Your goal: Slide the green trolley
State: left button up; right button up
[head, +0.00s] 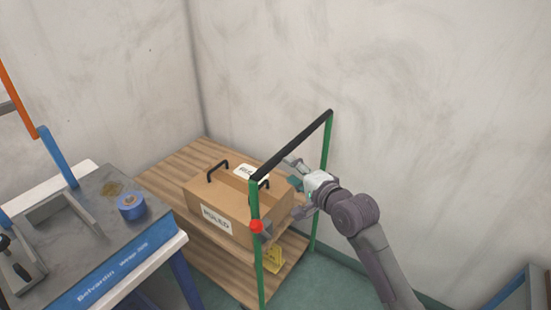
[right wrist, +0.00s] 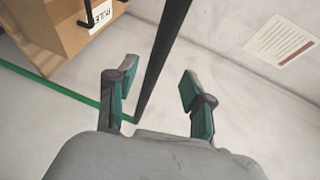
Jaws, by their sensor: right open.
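The green trolley (head: 326,150) stands in the corner by the walls. It has green uprights, a black handle bar (head: 290,145) on top and wooden decks (head: 165,180). A brown box labelled "RULED" (head: 232,212) with black handles rides on it. My right gripper (head: 291,172) is open beside the handle end of the trolley, just below the bar in the head view. In the right wrist view the black bar (right wrist: 165,60) runs between the two open fingers (right wrist: 155,95); I cannot tell whether they touch it. My left gripper is out of view.
A grey-topped workbench (head: 95,240) with a blue tape roll (head: 131,206) and a grey tray stands at the left, close to the trolley. A red knob (head: 256,226) and a yellow item (head: 273,259) show at the trolley. Walls close off the back and right. A blue frame (head: 520,290) shows at lower right.

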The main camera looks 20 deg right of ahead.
aim_at(279, 162)
jog(key=x, duration=0.8)
jog(key=shift+w+f, duration=0.15)
jog(key=shift+w, duration=0.1)
grip_shut()
